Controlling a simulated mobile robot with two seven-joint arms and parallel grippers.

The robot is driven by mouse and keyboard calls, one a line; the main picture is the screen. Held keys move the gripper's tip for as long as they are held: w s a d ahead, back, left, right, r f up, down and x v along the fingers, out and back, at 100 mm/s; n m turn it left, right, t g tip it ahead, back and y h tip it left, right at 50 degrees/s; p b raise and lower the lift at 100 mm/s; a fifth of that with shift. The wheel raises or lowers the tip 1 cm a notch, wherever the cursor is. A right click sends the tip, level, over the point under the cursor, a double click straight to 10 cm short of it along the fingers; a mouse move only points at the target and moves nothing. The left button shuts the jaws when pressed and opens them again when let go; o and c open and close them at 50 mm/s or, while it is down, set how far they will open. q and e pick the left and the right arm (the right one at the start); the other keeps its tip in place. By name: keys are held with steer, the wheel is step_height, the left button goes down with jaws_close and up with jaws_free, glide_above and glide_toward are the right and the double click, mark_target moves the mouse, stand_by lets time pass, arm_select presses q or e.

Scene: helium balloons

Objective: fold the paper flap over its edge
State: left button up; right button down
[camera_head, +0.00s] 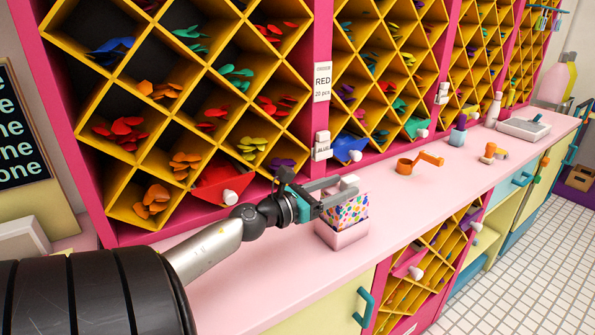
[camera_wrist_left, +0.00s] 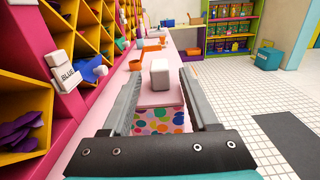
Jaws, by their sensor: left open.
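A dotted multicoloured paper piece (camera_head: 345,212) stands in a pink holder (camera_head: 342,238) on the pink counter. A white block (camera_head: 350,181) sits at its top. In the left wrist view the white block (camera_wrist_left: 160,74) is on a pink panel (camera_wrist_left: 160,98), above the dotted paper (camera_wrist_left: 152,122). I cannot tell whether this panel is the flap. My left gripper (camera_head: 345,190) is open at the top of the dotted paper. In the left wrist view, its fingers (camera_wrist_left: 160,80) lie either side of the white block; contact is unclear. My right gripper is out of view.
Yellow diamond shelves (camera_head: 215,100) with coloured balloons rise behind the counter (camera_head: 400,205). Orange holders (camera_head: 420,162) stand farther right on it. The counter's front edge is close to the holder.

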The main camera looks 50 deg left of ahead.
arm_select(q)
steer(key=s+a+b, duration=0.1)
steer(key=s, duration=1)
steer(key=shift+s, duration=0.4)
